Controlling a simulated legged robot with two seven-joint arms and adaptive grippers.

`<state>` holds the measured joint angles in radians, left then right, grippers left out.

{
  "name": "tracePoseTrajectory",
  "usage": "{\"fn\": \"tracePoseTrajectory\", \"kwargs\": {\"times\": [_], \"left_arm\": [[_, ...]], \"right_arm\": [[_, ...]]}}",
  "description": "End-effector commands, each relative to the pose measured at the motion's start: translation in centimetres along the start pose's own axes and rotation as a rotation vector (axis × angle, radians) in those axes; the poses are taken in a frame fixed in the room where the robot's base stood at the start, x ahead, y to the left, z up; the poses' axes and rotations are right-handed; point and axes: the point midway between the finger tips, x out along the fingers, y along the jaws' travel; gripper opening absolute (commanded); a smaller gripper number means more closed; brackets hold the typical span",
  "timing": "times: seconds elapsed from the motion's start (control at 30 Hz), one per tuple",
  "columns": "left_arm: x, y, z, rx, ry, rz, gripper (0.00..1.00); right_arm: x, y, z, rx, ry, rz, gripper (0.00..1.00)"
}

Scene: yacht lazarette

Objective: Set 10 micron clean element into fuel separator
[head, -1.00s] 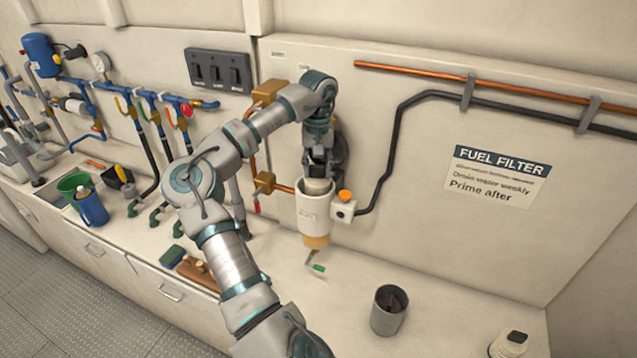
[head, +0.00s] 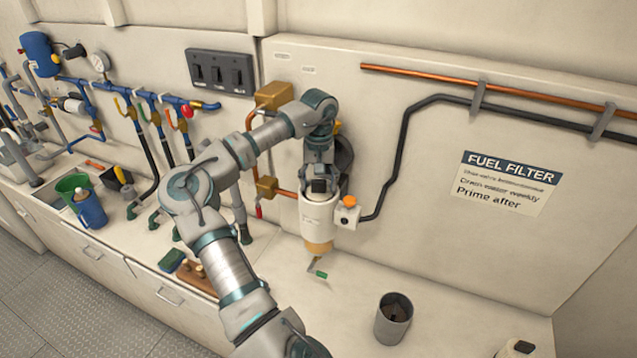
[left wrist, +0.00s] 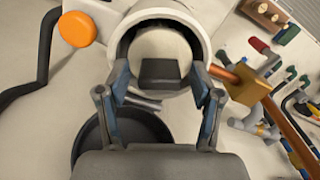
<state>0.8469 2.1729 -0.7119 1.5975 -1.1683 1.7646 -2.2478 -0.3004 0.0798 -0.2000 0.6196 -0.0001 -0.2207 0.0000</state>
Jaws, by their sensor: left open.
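The fuel separator (head: 317,212) is a white cylinder on the wall with an amber bowl below. My left gripper (head: 319,180) is directly above its open top. In the left wrist view, the separator's white rim (left wrist: 155,12) surrounds a pale round element (left wrist: 160,45) with a dark block-shaped handle (left wrist: 160,73). The element sits inside the housing; its lower part is hidden. My left gripper's fingers (left wrist: 160,88) are open, one on each side of the handle, with gaps between. My right gripper is out of view.
A dark round lid (head: 344,157) stands behind the gripper near the wall. An orange-knobbed fitting (head: 348,211) and copper pipe flank the separator. A grey cup (head: 393,320) with something dark inside stands on the bench. The bench right of the separator is mostly clear.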

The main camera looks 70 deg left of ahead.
Motion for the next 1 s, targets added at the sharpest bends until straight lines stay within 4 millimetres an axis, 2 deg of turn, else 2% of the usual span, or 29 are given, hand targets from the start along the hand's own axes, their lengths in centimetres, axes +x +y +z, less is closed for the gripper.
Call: {"fn": "tracePoseTrajectory", "kwargs": {"times": [0.17,0.4,0.53,0.7,1.0], "left_arm": [[-2.9,0.0,0.1,-0.002,0.004,0.0,0.66],[-8.5,0.1,0.2,-0.002,0.004,0.0,0.66],[-10.6,0.0,0.2,-0.002,0.003,0.0,0.66],[-11.8,0.0,0.1,-0.001,0.001,0.002,0.66],[-11.8,0.0,0.1,-0.001,0.001,0.002,0.66]], "right_arm": [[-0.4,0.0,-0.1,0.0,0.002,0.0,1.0],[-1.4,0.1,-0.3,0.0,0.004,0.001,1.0],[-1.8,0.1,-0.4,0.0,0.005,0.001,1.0],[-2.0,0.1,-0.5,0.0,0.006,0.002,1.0],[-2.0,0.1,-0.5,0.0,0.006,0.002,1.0]]}}
